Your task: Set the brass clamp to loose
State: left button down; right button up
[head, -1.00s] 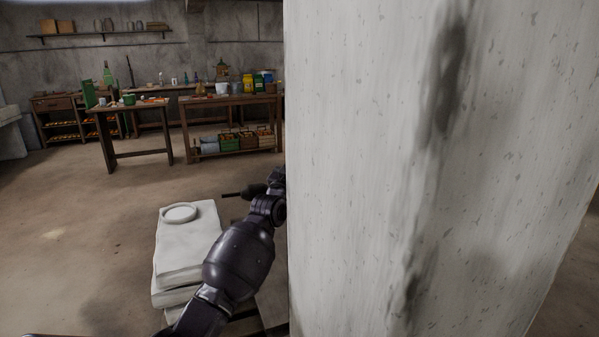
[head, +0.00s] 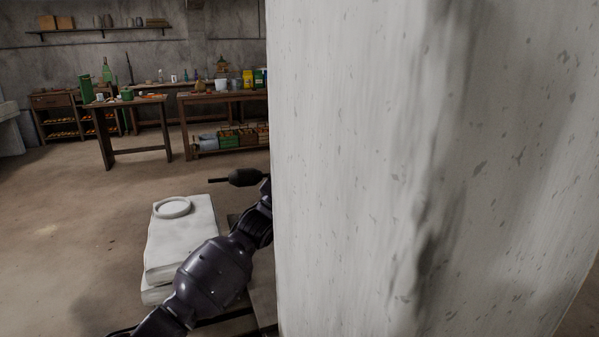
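I cannot make out the brass clamp or a beam scale in the head view. My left arm comes in from the lower left and reaches up to the edge of a big pale pillar. A dark end piece with a thin tip, which looks like my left gripper (head: 232,179), shows just left of the pillar's edge. Its fingers are too small and partly hidden to tell open from shut. It has nothing visible in it. My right gripper is not in view.
The pale, stained pillar (head: 400,170) fills the right half, very close. White stacked sacks (head: 190,240) with a round white ring or dish (head: 172,207) lie left of it. A small table (head: 130,102) and a longer workbench (head: 225,97) stand at the back. The floor at left is clear.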

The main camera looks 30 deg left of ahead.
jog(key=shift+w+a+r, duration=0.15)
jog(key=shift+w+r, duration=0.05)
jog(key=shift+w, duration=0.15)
pick_arm(q)
jog(key=c, duration=1.2)
grip_release()
jog(key=o, duration=0.4)
jog(key=shift+d, duration=0.1)
jog(key=v, duration=1.1)
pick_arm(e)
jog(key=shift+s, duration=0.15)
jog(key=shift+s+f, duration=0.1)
